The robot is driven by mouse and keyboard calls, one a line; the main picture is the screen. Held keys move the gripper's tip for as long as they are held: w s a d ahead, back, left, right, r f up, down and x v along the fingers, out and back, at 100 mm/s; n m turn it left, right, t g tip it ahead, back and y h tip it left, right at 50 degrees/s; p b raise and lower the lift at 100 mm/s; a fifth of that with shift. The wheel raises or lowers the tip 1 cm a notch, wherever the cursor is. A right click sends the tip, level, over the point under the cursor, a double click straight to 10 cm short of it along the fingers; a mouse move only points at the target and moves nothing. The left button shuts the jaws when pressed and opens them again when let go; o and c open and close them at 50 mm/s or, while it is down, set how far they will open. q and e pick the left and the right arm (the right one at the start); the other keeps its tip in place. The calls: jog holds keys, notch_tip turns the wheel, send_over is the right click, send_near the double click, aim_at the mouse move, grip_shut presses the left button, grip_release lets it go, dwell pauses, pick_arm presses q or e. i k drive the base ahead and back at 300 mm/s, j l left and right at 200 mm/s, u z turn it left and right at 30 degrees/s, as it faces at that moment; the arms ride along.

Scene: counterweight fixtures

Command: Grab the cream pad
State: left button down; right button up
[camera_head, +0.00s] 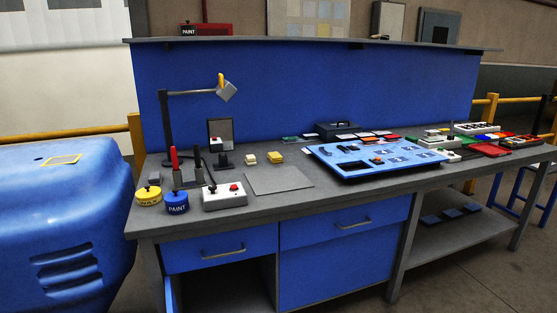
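A small cream pad (250,159) lies on the grey workbench top, left of the middle. A yellow pad or stack of pads (275,157) lies just to its right, with a narrow gap between them. Both are small in this view, so their fine shape is hard to tell. Neither of my grippers is in view.
A grey mat (279,179) lies in front of the pads. A blue tray (375,158) lies to the right. A blue panel (300,95) rises behind.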

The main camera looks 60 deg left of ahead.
aim_at(249, 159)
jog(key=i+u, duration=0.8)
jog(key=i+l+u, duration=0.15)
jog(key=i+u, duration=0.25)
jog(key=k, duration=0.1)
